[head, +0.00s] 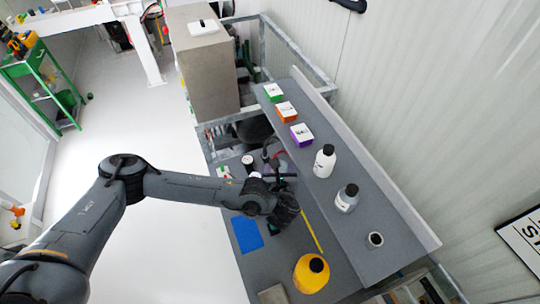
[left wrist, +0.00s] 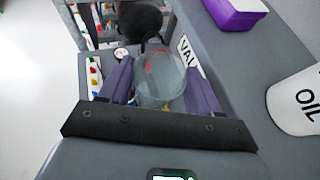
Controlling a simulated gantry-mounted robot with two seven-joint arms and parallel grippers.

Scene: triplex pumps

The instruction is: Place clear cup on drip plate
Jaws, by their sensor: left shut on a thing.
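The clear cup (left wrist: 158,88) is a see-through vessel between the two fingers of my left gripper (left wrist: 157,84) in the left wrist view. The fingers are shut on its sides. In the head view my left gripper (head: 283,178) is over the workbench, beside the raised grey shelf; the cup is too small and hidden to make out there. I cannot pick out the drip plate for certain in either view. My right gripper is not in view.
On the raised shelf (head: 340,222) stand a purple box (head: 301,135), a white oil bottle (head: 324,161), a grey bottle (head: 347,198) and a small cup-like container (head: 375,240). A yellow jug (head: 311,273) and a blue sheet (head: 247,234) are on the lower bench.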

